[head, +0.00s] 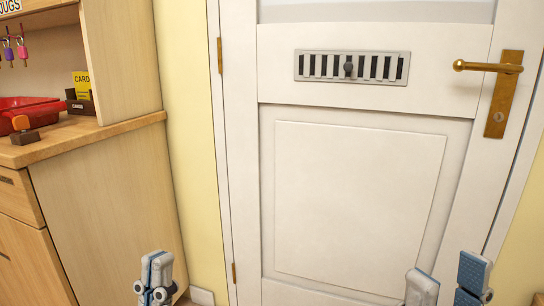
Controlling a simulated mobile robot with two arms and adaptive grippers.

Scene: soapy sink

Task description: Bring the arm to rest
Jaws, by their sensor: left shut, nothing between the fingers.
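My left gripper (156,270) shows at the bottom of the head view, left of the middle, pointing up in front of the wooden cabinet's side. Its two fingers are together with nothing between them. My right gripper (447,284) shows at the bottom right, in front of the white door. Its two fingers stand clearly apart and nothing is seen between them. The lower parts of both grippers and both arms are cut off by the frame edge.
A white door (360,195) with a vent (352,68) and a brass handle (487,67) fills the middle and right. A wooden cabinet (105,200) stands at left, bearing a red tray (30,108) and a card box (80,103).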

